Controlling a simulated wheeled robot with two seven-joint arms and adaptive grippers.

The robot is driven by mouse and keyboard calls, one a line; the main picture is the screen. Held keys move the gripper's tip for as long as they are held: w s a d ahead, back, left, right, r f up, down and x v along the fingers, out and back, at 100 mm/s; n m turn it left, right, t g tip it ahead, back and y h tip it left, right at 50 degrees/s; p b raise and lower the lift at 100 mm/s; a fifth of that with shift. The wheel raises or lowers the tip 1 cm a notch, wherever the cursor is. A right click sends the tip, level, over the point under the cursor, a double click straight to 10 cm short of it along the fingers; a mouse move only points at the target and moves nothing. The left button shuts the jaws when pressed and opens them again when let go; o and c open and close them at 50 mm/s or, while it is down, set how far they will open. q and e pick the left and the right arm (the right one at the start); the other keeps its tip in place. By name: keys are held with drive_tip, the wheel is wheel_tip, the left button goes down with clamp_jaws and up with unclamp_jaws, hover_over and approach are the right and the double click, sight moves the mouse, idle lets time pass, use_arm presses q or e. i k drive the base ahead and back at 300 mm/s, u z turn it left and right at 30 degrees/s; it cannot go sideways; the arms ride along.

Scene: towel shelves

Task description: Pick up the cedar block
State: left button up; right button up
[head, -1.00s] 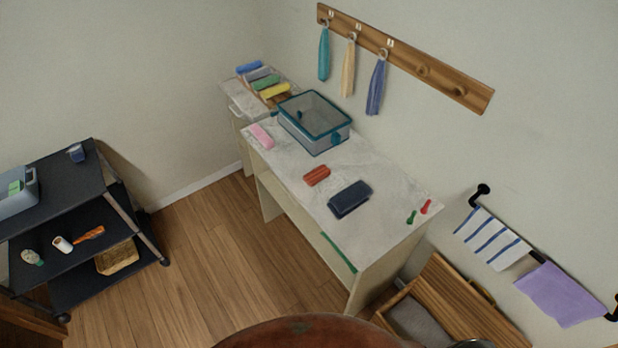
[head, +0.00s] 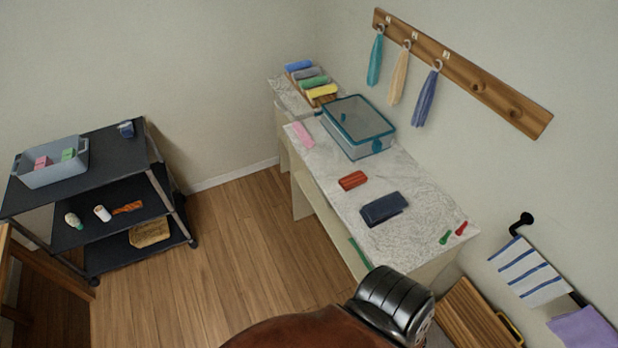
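A small reddish-brown block (head: 353,180) lies on the white marbled worktop (head: 330,190). It looks like the cedar block, though its material is too small to be sure. Neither of my grippers shows in the head view, so nothing is seen touching the block.
A teal-rimmed clear bin (head: 358,128) stands behind the block. Small green (head: 446,237) and red (head: 461,228) items lie at the worktop's right end. A dark shelf cart (head: 110,150) stands left, holding a grey basket (head: 50,162). Wood floor (head: 230,240) between is clear.

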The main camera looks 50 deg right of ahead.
sight(358, 178)
drive_tip(key=u, duration=0.1)
drive_tip(key=i, duration=2.3)
drive_tip(key=z, duration=2.3)
